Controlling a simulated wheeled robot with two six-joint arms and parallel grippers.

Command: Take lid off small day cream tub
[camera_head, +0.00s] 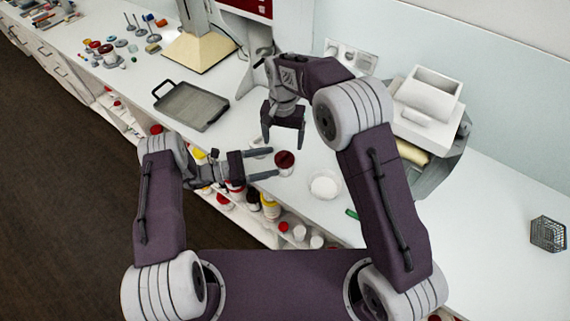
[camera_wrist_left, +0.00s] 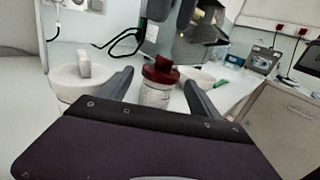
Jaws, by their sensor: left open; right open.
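A small tub with a dark red lid (camera_head: 284,158) stands on the white counter. In the left wrist view the lid (camera_wrist_left: 161,72) sits on a pale, clear-looking body (camera_wrist_left: 156,96). My left gripper (camera_head: 276,163) is open, its fingers lying level and pointing at the tub from the left. In the left wrist view the tub stands between and beyond the two spread fingertips (camera_wrist_left: 158,80), with no clear contact. My right gripper (camera_head: 283,141) is open, pointing down just behind and above the tub. Its fingers look empty.
A round white dish (camera_head: 325,185) is right of the tub. A pale round item (camera_head: 260,147) is partly hidden behind my left gripper. A dark grey tray (camera_head: 191,106) lies farther left. A white machine (camera_head: 425,105) stands at the back right. The right counter is mostly clear.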

